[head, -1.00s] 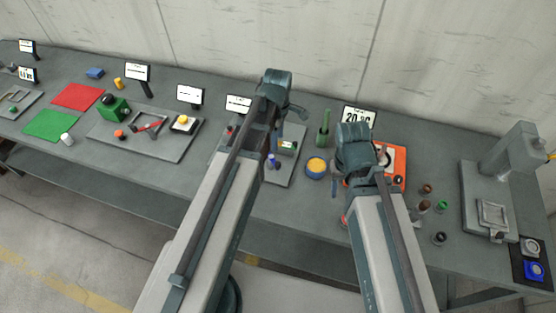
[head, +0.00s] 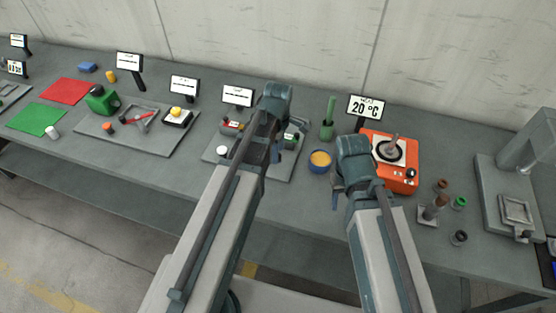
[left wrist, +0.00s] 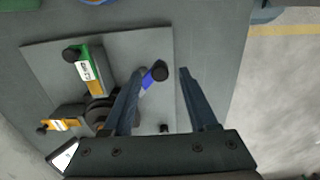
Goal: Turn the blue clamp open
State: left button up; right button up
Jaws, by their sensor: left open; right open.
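The blue clamp, a blue piece with a black knob (left wrist: 153,76), shows in the left wrist view on a grey plate (left wrist: 150,40). My left gripper (left wrist: 162,72) is open, its fingers pointing at the clamp; the knob lies between the fingertips, nearer the left finger, which hides part of the blue piece. I cannot tell whether they touch. In the head view my left gripper (head: 280,150) is over the plate and the blue clamp is hidden or too small to make out. My right gripper (head: 335,197) is partly hidden by its arm, near the table's front.
On the same plate are a green clamp (left wrist: 90,70) and an orange one (left wrist: 64,124). A blue cup with yellow contents (head: 320,160), an orange hot plate (head: 400,175) and a green holder (head: 327,128) stand close to the right. Small signs stand behind.

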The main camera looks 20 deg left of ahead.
pick_arm(q)
jog(key=shift+f+b, duration=0.4)
jog(key=shift+f, duration=0.4)
grip_shut()
